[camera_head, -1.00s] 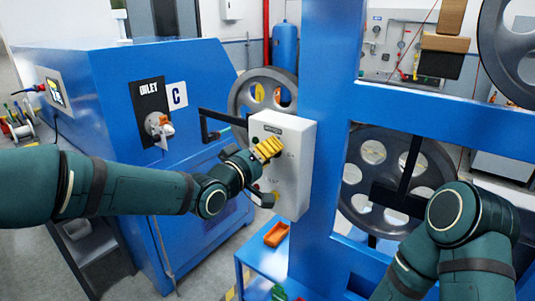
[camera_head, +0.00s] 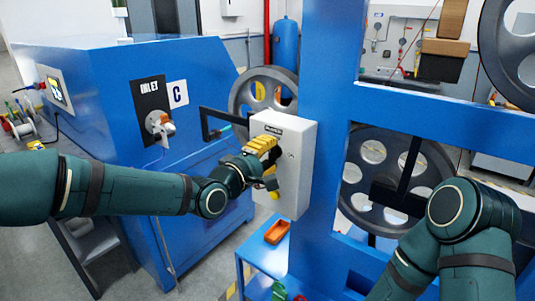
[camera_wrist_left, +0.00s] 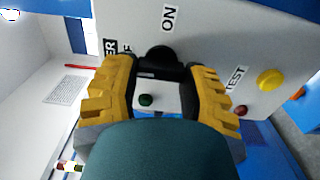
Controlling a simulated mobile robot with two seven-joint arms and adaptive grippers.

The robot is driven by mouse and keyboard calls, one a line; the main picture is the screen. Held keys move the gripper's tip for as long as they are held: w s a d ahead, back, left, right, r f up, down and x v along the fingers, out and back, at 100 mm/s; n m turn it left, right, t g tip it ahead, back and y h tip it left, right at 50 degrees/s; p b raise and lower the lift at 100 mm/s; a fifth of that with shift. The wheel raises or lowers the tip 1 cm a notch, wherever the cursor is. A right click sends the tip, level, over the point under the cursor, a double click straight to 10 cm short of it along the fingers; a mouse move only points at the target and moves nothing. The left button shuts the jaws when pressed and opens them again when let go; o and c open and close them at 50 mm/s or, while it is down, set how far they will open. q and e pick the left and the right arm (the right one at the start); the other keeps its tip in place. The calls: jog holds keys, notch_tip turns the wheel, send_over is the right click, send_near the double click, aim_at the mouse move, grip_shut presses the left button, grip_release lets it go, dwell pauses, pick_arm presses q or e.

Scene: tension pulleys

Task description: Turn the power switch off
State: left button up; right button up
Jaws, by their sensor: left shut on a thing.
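A white control box (camera_head: 297,185) with a dark label on top is fixed to the blue frame. In the left wrist view its panel (camera_wrist_left: 215,50) carries a black power switch knob (camera_wrist_left: 158,58) between an "ON" label and a partly hidden "OFF" label. My left gripper (camera_head: 271,163) has yellow fingers and is at the front of the box. In the wrist view the gripper (camera_wrist_left: 160,70) is shut on the knob. The fingers hide part of it, and I cannot tell which label it points to. My right gripper is outside the view; only its arm shows.
A green button (camera_wrist_left: 146,99) shows between the fingers. A yellow button (camera_wrist_left: 270,79) and a red button (camera_wrist_left: 241,111) sit near "TEST". A blue machine (camera_head: 100,80) stands left. An orange tray (camera_head: 277,232) lies below the box. Large pulleys (camera_head: 390,180) stand behind the frame.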

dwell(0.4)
pick_arm(q)
jog(key=o, duration=1.2)
jog(key=shift+d, duration=0.1)
jog(key=v, duration=1.2)
